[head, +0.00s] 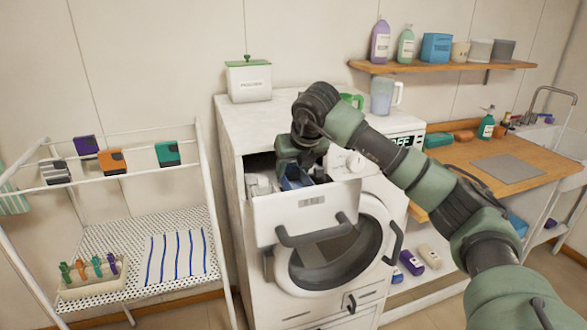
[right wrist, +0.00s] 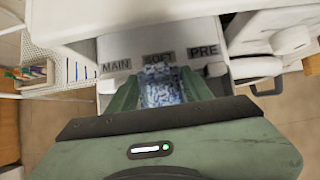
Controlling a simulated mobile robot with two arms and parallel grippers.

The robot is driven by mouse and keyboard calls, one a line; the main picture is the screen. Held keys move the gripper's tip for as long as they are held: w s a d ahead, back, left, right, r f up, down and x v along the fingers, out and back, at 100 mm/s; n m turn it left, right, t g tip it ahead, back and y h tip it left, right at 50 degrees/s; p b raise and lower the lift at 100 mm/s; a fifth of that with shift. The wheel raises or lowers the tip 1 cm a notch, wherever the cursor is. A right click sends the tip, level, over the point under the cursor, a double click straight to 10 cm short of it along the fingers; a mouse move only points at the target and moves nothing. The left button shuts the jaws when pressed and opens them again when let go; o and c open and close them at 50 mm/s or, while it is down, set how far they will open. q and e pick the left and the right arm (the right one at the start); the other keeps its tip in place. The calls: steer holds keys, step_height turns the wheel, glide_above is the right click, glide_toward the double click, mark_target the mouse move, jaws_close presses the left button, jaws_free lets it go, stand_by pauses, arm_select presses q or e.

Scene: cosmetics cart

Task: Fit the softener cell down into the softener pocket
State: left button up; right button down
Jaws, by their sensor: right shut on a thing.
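The detergent drawer (head: 308,212) of the washing machine is pulled out. In the right wrist view its compartments carry the labels MAIN, SOFT (right wrist: 158,59) and PRE. My right gripper (head: 294,160) is over the open drawer, pointing down. It is shut on the softener cell (right wrist: 160,88), a blue-and-white patterned piece between its two green fingers; blue also shows below the gripper in the head view (head: 294,181). The cell is lined up with the SOFT label. The softener pocket is mostly hidden by the cell and fingers, so I cannot tell how deep the cell sits.
The washing machine (head: 240,135) has a white box (head: 248,80) and a jug (head: 386,94) on top. A drying rack (head: 205,180) with colored pieces stands at the left. A wooden counter (head: 540,150) and a shelf with bottles (head: 440,67) are at the right.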

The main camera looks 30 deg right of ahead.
mark_target(292, 183)
steer(key=shift+f+b, duration=1.4)
steer(key=shift+f, duration=0.25)
steer(key=c, duration=0.5)
jaws_free()
steer(key=shift+r, duration=0.1)
steer(key=b+v, duration=0.2)
steer(key=v, duration=0.5)
steer(key=shift+s+a+r, duration=0.1)
steer(key=shift+s+r, duration=0.1)
steer(key=shift+r, duration=0.05)
